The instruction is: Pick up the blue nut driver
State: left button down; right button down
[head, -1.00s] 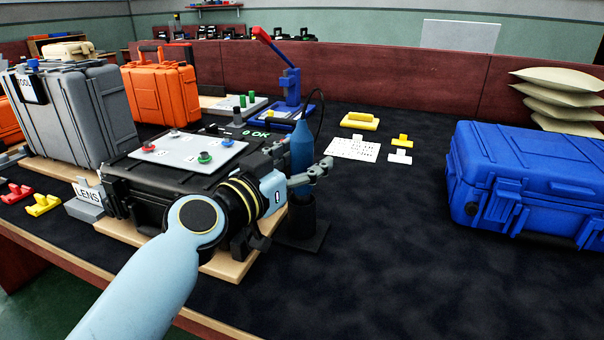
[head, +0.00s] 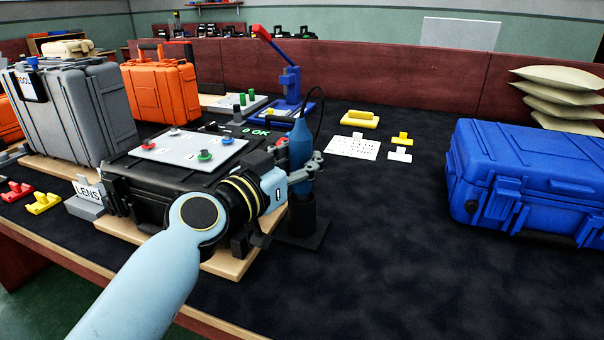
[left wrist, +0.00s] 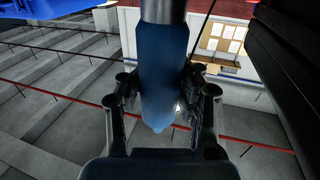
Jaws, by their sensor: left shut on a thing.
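The blue nut driver (head: 301,146) stands upright in a black cylindrical holder (head: 302,217) on the dark table, with a thin dark cable at its top. My left gripper (head: 305,176) reaches in from the left and is shut on the driver's blue body, just above the holder. In the left wrist view the blue nut driver (left wrist: 163,75) fills the middle, with the fingers of my left gripper (left wrist: 163,100) on both sides of it. The driver's lower end is hidden inside the holder in the head view. My right gripper is not in view.
A black case (head: 150,190) with a button panel stands left of the holder, close to my arm. A blue case (head: 530,185) is at the right. A blue press (head: 290,88) stands behind the driver. The table's front middle is clear.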

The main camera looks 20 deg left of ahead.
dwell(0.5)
pick_arm(q)
notch_tip(320, 180, up, 10)
jog(key=p, duration=0.4)
jog(key=shift+r+p, duration=0.2)
jog(key=shift+p, duration=0.1)
notch_tip(320, 180, up, 9)
jog(key=p, duration=0.7)
jog(key=shift+f, duration=0.15)
